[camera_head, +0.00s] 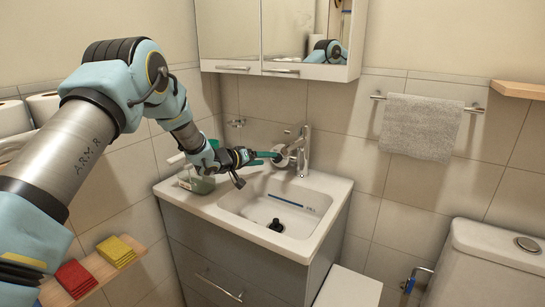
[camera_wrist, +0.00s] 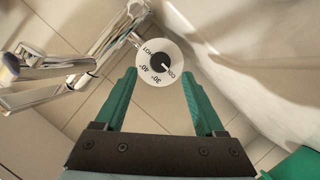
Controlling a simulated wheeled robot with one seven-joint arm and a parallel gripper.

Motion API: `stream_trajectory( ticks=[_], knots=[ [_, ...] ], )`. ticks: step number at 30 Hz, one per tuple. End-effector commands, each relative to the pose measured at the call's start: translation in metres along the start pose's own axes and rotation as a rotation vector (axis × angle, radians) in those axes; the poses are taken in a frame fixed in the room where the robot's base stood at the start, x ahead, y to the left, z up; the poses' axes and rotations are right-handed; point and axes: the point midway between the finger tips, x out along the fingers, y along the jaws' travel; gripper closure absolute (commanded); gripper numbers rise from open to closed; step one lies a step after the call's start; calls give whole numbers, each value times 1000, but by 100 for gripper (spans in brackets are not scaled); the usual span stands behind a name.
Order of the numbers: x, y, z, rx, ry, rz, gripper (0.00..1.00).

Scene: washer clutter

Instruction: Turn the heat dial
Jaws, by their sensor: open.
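The heat dial (camera_wrist: 174,50) is a white disc with a black round knob (camera_wrist: 160,62) and a white pointer line. In the head view the dial (camera_head: 283,161) is a pale round shape beside the tap, partly hidden by my gripper. My gripper (camera_wrist: 159,76) is open and empty, its green fingers pointing at the dial, one tip on either side of its lower part. In the head view my gripper (camera_head: 268,155) is above the back left of the sink. I cannot tell whether the fingertips touch the dial.
The chrome tap (camera_head: 303,152) stands close right of the dial; it fills the left of the wrist view (camera_wrist: 62,72). A soap bottle (camera_head: 196,183) stands at the counter's left. The basin (camera_head: 255,207) holds a blue-and-white stick (camera_head: 290,204). A mirror cabinet (camera_head: 280,70) hangs above.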

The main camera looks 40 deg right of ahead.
Motion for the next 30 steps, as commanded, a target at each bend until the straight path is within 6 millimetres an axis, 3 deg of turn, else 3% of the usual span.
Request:
stream_trajectory(
  ticks=[3,9,20,30],
  knots=[
    [21,1,0,1,-1,1,29],
    [41,0,-1,1,0,0,29],
    [46,0,0,1,1,0,29],
    [46,0,0,1,1,-1,64]
  ],
)
